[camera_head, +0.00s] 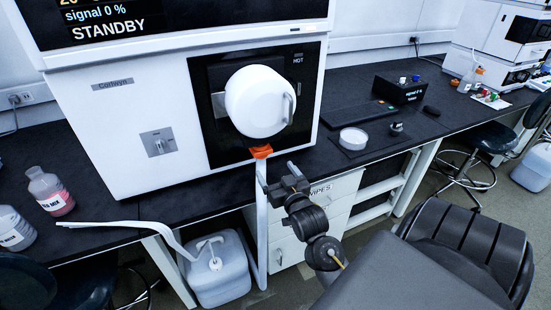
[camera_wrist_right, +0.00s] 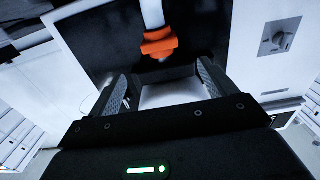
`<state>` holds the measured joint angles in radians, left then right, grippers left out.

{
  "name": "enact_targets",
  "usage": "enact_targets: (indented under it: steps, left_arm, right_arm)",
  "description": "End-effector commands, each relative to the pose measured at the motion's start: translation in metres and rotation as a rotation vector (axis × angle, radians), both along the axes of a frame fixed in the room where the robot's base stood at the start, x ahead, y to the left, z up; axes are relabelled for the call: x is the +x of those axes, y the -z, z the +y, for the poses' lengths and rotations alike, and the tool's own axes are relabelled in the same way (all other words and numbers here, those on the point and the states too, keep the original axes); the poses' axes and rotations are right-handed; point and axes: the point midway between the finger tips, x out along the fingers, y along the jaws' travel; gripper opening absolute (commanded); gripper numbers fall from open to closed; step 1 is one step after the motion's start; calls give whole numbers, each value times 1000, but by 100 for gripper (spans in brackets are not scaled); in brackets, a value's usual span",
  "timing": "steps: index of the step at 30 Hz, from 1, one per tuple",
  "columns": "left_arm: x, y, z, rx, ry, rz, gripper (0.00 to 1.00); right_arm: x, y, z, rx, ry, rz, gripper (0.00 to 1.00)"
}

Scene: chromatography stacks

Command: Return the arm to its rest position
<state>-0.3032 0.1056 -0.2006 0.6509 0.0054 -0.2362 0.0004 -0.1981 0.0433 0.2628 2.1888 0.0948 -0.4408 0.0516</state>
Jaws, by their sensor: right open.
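My right gripper (camera_head: 277,174) reaches in from the lower right. It is in front of the black bench's front edge, just below the orange clip (camera_head: 261,152) at the base of the white instrument. In the right wrist view my gripper (camera_wrist_right: 160,84) has its two fingers apart with nothing held between them. The orange clip (camera_wrist_right: 159,43) shows beyond the fingertips, on a pale tube; I cannot tell the exact gap. My left gripper is not in the head view.
The white instrument (camera_head: 130,110) has a round white door (camera_head: 258,101) marked HOT. A waste container (camera_head: 218,275) stands below the bench. Bottles (camera_head: 50,192) are at left; a white dish (camera_head: 353,138) and a black box (camera_head: 400,88) are at right. A stool (camera_head: 485,140) stands further right.

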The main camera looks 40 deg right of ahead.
Motion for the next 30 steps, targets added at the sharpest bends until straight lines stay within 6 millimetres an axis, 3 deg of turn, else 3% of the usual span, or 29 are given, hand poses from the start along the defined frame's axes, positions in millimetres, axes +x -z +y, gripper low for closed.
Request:
enact_targets:
  steps: [11,14,17,23,26,30]
  left_arm:
    - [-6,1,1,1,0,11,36]
    - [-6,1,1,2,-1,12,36]
    - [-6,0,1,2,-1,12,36]
    - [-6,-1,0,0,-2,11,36]
    - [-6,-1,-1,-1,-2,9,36]
    - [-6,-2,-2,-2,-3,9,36]
  right_arm:
    - [1,1,0,0,0,1,84]
    - [3,14,2,5,-7,27,84]
    - [10,53,9,18,-27,100,84]
    - [7,183,38,51,-100,348,84]
    - [-11,255,56,65,-142,489,84]
    - [-58,355,84,79,-204,697,84]
